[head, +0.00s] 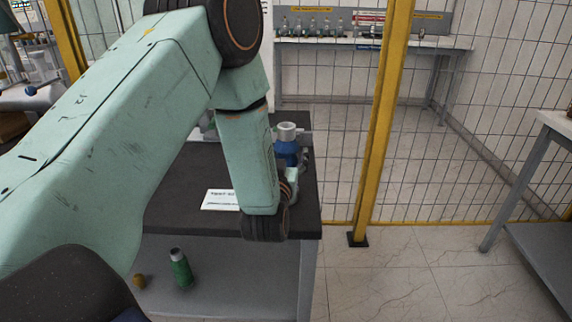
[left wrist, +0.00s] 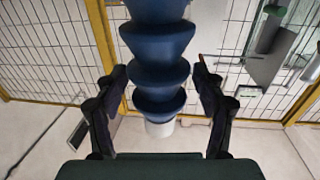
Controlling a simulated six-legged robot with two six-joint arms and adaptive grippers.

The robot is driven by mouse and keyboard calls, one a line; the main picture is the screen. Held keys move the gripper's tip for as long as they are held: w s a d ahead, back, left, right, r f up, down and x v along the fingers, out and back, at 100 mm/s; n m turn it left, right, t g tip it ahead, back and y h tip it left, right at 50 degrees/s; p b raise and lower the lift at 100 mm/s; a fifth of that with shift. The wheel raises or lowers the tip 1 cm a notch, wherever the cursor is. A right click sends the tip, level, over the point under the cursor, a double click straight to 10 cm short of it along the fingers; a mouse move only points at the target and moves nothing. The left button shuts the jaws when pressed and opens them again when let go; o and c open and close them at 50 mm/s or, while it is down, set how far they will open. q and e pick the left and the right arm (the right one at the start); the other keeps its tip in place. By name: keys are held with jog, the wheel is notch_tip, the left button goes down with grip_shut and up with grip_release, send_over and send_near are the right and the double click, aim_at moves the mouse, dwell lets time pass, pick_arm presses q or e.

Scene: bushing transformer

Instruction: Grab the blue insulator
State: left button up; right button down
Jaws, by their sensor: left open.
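The blue insulator (head: 288,152) stands on the dark table top (head: 180,190), with a white cap on its upper end. My left arm partly hides it in the head view. In the left wrist view the ribbed blue insulator (left wrist: 158,45) reaches from the top edge to a white end near the middle. My left gripper (left wrist: 158,72) is open, with one black finger on each side of the insulator. Small gaps show between fingers and ribs; I cannot tell whether either touches. In the head view its fingers are mostly hidden behind my wrist. My right gripper is not in view.
A white label (head: 220,200) lies on the table top. The lower shelf (head: 225,270) holds a green bottle-like item (head: 181,268) and a small orange-brown one (head: 139,282). A yellow post (head: 383,120) and mesh fence stand behind the table.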

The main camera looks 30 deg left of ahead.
pick_arm(q)
jog(key=x, duration=0.3)
jog(key=shift+w+f, duration=0.1)
jog(key=shift+f, duration=0.1)
jog(key=shift+w+a+r, duration=0.1)
jog(key=shift+w, duration=0.25)
jog(key=shift+r, duration=0.2)
jog(key=shift+w+a+f, duration=0.1)
jog(key=shift+w+a, duration=0.05)
jog(key=shift+a, duration=0.05)
jog(key=shift+w+f, duration=0.1)
jog(key=shift+f, duration=0.05)
jog(key=c, duration=0.3)
jog(key=shift+d+r, duration=0.15)
jog(key=shift+r, duration=0.05)
jog(key=c, duration=0.5)
jog(key=shift+f, duration=0.15)
grip_shut()
